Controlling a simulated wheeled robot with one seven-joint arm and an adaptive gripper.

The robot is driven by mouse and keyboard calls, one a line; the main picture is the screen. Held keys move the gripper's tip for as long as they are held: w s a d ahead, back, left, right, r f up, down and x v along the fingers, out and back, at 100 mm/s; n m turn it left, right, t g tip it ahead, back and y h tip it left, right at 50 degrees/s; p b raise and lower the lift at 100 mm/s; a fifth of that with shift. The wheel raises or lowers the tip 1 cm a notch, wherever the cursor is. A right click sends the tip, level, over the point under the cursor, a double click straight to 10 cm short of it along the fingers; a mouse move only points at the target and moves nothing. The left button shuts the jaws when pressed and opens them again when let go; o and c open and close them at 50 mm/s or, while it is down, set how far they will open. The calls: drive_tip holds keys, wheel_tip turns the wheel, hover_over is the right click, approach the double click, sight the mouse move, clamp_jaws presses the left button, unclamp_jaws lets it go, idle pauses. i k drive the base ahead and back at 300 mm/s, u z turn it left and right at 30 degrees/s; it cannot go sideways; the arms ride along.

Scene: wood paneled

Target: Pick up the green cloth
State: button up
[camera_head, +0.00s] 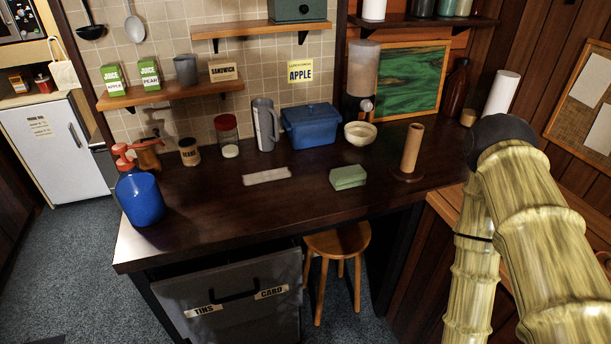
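The green cloth (348,177) looks like a small folded block. It lies flat on the dark wooden counter (230,211), right of the middle and near the front edge. A bare brown cardboard roll on a stand (411,150) is just to its right. My arm, with a bamboo-like surface, fills the right side of the head view, apart from the cloth. My gripper is not in view.
A pale flat strip (267,176) lies left of the cloth. A white bowl (360,134), a blue lidded pot (311,127) and a grey pitcher (265,125) stand behind. A stool (338,242) stands below the counter.

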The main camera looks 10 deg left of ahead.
sight(346, 177)
drive_tip(key=k, duration=0.5)
drive_tip(key=z, duration=1.2)
drive_tip(key=i, duration=1)
drive_tip(key=u, duration=2.05)
